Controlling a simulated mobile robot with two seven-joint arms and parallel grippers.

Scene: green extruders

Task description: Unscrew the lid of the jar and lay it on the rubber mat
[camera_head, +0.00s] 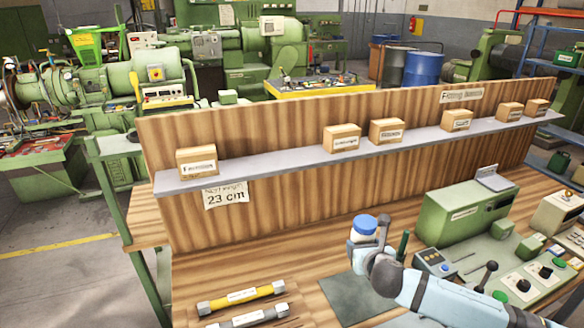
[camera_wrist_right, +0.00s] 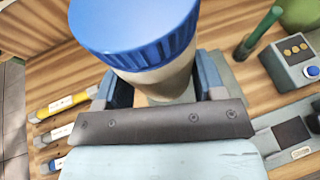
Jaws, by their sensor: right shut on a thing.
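The jar is pale with a ribbed blue lid (camera_head: 364,224) on top. It appears close up in the wrist view, with the lid (camera_wrist_right: 135,28) on its pale body (camera_wrist_right: 158,78). My right gripper (camera_head: 370,247) is shut on the jar's body below the lid, one finger on each side. The jar stands near the back of a dark rubber mat (camera_head: 352,299); its base is hidden, so I cannot tell whether it touches the mat. The visible part of the mat is bare. My left gripper is not in view.
Yellow and grey bars (camera_head: 241,297) lie left of the mat. A green machine (camera_head: 462,213) and a control box (camera_head: 434,262) stand to the right. A wooden back panel (camera_head: 300,205) with a shelf of small boxes runs behind. Bare bench lies between bars and mat.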

